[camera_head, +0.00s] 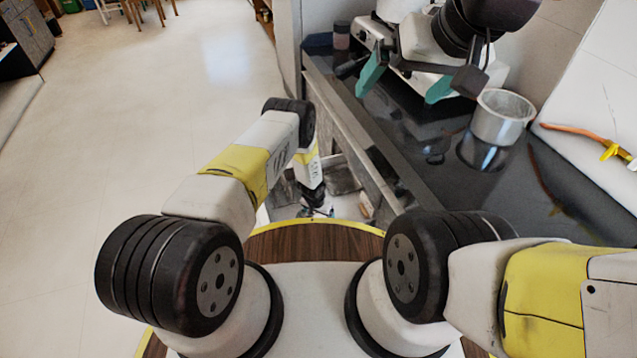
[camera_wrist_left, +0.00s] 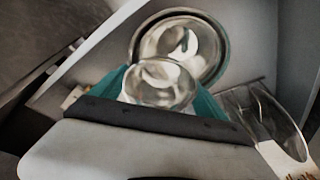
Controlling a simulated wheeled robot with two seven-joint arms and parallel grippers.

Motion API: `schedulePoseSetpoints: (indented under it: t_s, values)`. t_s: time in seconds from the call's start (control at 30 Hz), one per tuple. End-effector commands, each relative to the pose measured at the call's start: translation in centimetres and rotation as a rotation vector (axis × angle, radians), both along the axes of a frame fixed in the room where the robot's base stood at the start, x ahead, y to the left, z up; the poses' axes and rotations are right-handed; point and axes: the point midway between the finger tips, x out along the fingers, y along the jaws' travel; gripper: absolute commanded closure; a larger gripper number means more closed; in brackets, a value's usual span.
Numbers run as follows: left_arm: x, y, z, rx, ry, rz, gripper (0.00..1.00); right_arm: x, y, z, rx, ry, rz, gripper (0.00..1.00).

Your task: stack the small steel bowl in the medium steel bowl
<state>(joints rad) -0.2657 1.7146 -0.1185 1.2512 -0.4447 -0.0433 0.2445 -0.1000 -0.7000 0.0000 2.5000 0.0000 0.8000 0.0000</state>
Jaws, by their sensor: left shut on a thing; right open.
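In the left wrist view the small steel bowl (camera_wrist_left: 158,86) is between the teal fingers of my left gripper (camera_wrist_left: 162,98), which is shut on it. The larger round steel bowl (camera_wrist_left: 222,58), which looks like the medium one, shows just beyond it in a pale drawer or bin. The small bowl overlaps it in the picture; I cannot tell whether they touch. In the head view my left gripper (camera_head: 316,207) reaches down beside the counter, and the bowls are too small to make out. My right gripper (camera_head: 405,88) is open and empty above the counter.
A steel pot (camera_head: 502,118) stands on the dark counter (camera_head: 425,150), near a white appliance (camera_head: 480,75). Another shiny steel vessel (camera_wrist_left: 265,120) is at the right in the left wrist view. An orange-and-yellow item (camera_head: 590,135) lies at the right. Open floor (camera_head: 200,90) spreads at left.

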Motion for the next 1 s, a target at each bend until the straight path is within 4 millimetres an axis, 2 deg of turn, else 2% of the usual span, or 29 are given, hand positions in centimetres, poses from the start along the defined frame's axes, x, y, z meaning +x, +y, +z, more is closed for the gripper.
schedulePoseSetpoints:
  t_s: [0.17, 0.2, 0.27, 0.5, 0.63, 0.77, 1.0]
  values:
    - [0.0, 0.0, -0.4, 0.0, 0.0, 0.0, 0.57, 0.0, 0.0, 0.0, 0.0, 0.0, 0.0, 0.0]
    - [0.0, 0.0, -0.4, 0.0, 0.0, 0.0, 0.13, 0.0, 0.0, 0.0, 0.0, 0.0, 0.0, 0.0]
    - [0.0, 0.0, -0.4, 0.0, 0.001, 0.001, 0.02, 0.0, 0.0, 0.0, 0.0, 0.0, 0.0, 0.0]
    - [0.0, 0.0, -0.3, 0.0, 0.0, 0.001, 0.0, 0.0, 0.0, 0.0, 0.0, 0.0, 0.0, 0.0]
    - [0.1, 0.0, 0.6, -0.001, -0.001, 0.001, 0.0, 0.0, 0.0, 0.0, 0.0, 0.0, 0.0, 0.0]
    - [-0.3, 0.1, 2.6, 0.0, -0.001, 0.0, 0.0, 0.0, 0.0, 0.0, 0.0, 0.0, 0.0, 0.0]
    - [-1.6, 0.8, 7.9, -0.001, -0.001, 0.001, 0.0, 0.0, 0.0, 0.0, 0.0, 0.0, 0.0, 0.0]
